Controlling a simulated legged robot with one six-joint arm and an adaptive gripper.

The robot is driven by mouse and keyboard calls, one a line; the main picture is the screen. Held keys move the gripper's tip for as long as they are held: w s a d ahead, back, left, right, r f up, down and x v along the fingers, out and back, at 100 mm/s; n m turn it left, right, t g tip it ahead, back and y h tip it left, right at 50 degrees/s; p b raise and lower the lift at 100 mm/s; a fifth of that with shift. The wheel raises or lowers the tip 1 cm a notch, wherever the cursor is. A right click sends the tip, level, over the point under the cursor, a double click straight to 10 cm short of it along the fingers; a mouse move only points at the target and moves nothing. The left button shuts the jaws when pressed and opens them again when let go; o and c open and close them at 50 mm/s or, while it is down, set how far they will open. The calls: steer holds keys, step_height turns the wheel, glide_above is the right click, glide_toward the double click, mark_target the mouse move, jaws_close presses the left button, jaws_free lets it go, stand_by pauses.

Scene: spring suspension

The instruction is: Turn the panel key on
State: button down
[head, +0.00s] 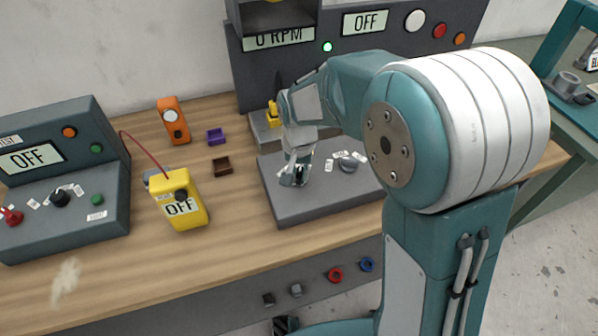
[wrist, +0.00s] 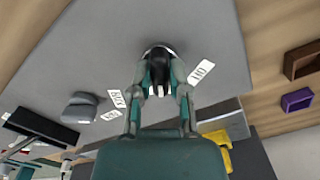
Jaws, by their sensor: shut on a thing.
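The key (wrist: 158,66) is a dark piece on a round mount in the grey panel (wrist: 190,30). My gripper (wrist: 158,86) is shut on it, one finger on each side, and partly hides it. A white ON label (wrist: 201,72) is right of the key in the wrist view, and other small labels are to its left. In the head view my gripper (head: 298,178) reaches down to the left part of the grey panel (head: 320,205). The key itself is mostly hidden there.
A grey knob (head: 347,163) stands on the panel right of my gripper. A yellow meter (head: 178,200), an orange device (head: 173,120), a purple tray (head: 216,137) and a brown tray (head: 222,167) are on the bench. A dark control box (head: 60,190) stands at left.

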mark_target(298, 172)
steer(key=shift+w+r, duration=0.1)
steer(key=shift+w, duration=0.1)
steer(key=c, duration=0.6)
jaws_free()
step_height(298, 172, up, 12)
steer(key=shift+a, duration=0.1)
stand_by(0.3)
steer(key=s+d+r+n+t, duration=0.1)
steer(key=s+d+t, duration=0.1)
steer(key=s+d, duration=0.4)
steer(key=s+d+r+n+t, duration=0.1)
steer(key=s+d+r+t, duration=0.1)
steer(key=s+d, duration=0.5)
steer(key=s+t, duration=0.1)
steer(key=s, duration=0.5)
steer(key=shift+s+r+n+t, duration=0.15)
steer(key=shift+r+n+t, duration=0.15)
steer(key=shift+n, duration=0.1)
